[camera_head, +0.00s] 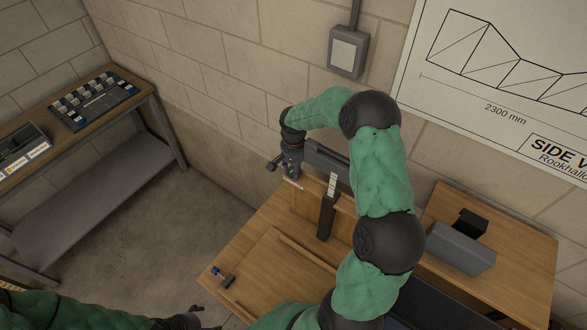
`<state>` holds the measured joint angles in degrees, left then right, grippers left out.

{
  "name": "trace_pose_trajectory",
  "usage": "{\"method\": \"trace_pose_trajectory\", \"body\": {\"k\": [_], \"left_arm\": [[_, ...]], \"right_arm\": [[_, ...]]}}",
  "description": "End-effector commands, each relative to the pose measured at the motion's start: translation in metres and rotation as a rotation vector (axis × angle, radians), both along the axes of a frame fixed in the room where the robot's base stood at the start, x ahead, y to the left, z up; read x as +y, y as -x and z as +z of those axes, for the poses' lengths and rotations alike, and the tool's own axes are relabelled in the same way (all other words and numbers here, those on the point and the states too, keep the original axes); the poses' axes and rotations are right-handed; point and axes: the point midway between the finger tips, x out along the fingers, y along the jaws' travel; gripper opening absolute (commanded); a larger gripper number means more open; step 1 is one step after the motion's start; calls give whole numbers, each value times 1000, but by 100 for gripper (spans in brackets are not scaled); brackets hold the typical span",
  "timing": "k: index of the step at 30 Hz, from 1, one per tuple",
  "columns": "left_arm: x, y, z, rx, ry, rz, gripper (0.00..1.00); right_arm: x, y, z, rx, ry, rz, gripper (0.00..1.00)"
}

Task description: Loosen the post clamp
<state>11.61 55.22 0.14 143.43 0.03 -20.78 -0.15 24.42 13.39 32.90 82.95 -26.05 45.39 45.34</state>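My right arm arches over the wooden bench (250,255) and its wrist points down at the bench's back left corner. A dark upright post (327,215) with a white scale strip stands to the right, apart from the gripper. My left gripper (208,318) shows only partly at the bottom edge, low and away from the post; its finger opening is unclear.
A small blue-ended clamp-like part (223,277) lies on the bench's left side. A grey box-shaped holder (461,247) sits on the right bench top. A shelf unit (95,205) with a tray of small parts (93,102) stands left. Floor between is clear.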

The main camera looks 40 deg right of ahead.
Motion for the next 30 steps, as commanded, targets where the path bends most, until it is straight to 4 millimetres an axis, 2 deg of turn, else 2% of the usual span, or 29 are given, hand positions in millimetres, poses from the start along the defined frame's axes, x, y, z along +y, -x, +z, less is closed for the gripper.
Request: {"method": "trace_pose_trajectory", "body": {"k": [7,18,28,29,30], "left_arm": [[0,0,-3,0,0,0,82],[0,0,-15,0,0,0,82],[0,0,-15,0,0,0,82],[0,0,-15,0,0,0,82],[0,0,-15,0,0,0,82]], "right_arm": [[-1,-1,0,-5,1,25,3],[-1,-2,0,-6,2,253,3],[-1,-2,1,-7,3,267,3],[-1,-2,1,-7,3,266,44],[-1,-2,1,-7,3,266,56]]}}
